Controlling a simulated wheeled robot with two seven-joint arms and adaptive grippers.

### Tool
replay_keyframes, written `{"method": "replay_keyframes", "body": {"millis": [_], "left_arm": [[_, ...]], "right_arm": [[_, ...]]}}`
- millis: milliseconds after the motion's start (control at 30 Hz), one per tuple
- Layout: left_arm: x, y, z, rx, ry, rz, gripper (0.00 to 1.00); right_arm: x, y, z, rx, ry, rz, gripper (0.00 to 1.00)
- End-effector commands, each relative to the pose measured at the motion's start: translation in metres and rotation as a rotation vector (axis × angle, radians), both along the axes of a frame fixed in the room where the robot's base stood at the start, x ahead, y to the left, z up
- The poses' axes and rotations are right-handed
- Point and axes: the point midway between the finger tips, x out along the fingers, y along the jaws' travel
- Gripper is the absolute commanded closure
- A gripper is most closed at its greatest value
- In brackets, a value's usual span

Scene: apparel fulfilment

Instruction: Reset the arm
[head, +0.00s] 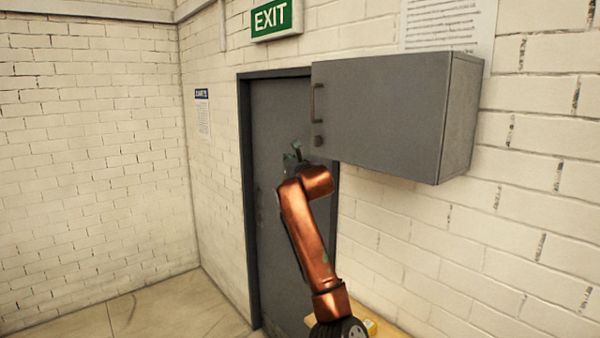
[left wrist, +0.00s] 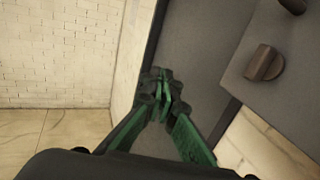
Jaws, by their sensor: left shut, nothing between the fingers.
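My copper-coloured left arm rises from the bottom of the head view. Its left gripper (head: 293,154) is up in front of the grey door, near the lower left corner of the grey wall cabinet (head: 385,105). In the left wrist view the green fingers of the left gripper (left wrist: 162,95) meet at their tips and are shut with nothing between them. The cabinet is closed and has a bar handle (head: 318,102) at its left edge. A dark knob (left wrist: 264,64) on the cabinet front shows in the left wrist view, apart from the fingers. My right gripper is in neither view.
The grey door (head: 275,230) in its dark frame stands behind my arm. A green EXIT sign (head: 271,19) hangs above it. A yellowish surface (head: 385,329) shows at the bottom, beside the arm's lower end. The tiled floor (head: 170,310) at left is clear.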

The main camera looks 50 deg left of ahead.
Motion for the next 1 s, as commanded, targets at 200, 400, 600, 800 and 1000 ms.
{"method": "replay_keyframes", "body": {"millis": [200, 400, 600, 800, 1000], "left_arm": [[-0.033, -0.006, -0.004, 0.0, 0.001, -0.011, 1.0], [-0.052, -0.005, -0.002, -0.001, 0.003, -0.01, 1.0], [-0.055, -0.004, -0.001, -0.001, 0.004, -0.009, 1.0], [-0.06, -0.002, -0.005, 0.054, 0.038, 0.052, 1.0], [-0.085, -0.02, -0.008, 0.425, 0.227, 0.352, 1.0]], "right_arm": [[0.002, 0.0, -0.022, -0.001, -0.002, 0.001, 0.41], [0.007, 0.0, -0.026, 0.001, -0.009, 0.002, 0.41], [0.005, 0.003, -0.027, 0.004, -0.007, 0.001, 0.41], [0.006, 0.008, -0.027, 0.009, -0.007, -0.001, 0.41], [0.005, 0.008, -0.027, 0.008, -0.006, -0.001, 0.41]]}}
